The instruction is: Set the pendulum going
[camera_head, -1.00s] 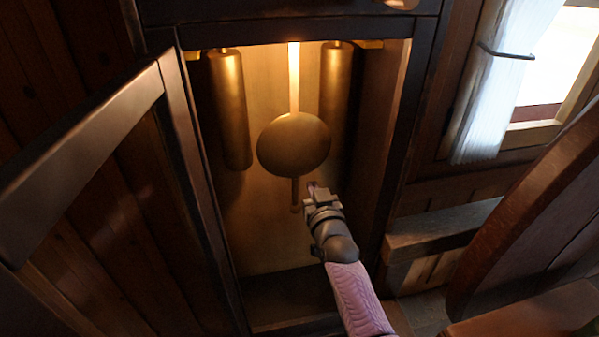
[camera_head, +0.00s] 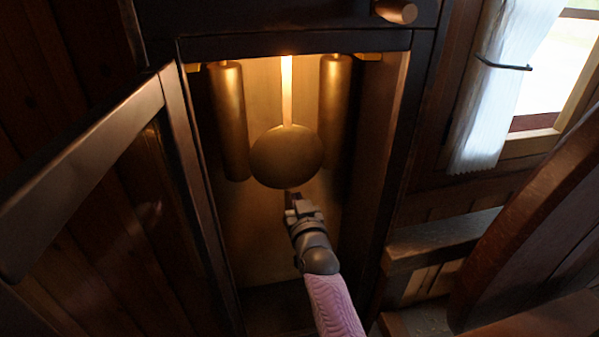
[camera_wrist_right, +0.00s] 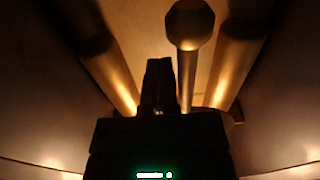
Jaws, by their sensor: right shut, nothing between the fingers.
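The pendulum shows in the head view as a round brass bob (camera_head: 286,157) on a pale rod (camera_head: 287,90), inside an open clock case. My right gripper (camera_head: 293,197) is shut and empty, its fingertips just below the bob. In the right wrist view the shut fingers (camera_wrist_right: 160,85) are close beside a thin rod with a faceted end (camera_wrist_right: 190,24), likely the pendulum's lower end. I cannot tell whether they touch. My left gripper is not in view.
Brass weights hang left (camera_head: 229,120) and right (camera_head: 334,105) of the pendulum. The case door (camera_head: 95,165) stands open at left. The case's right wall (camera_head: 372,170) is close to my right arm. A curtained window (camera_head: 490,90) and wooden furniture lie further right.

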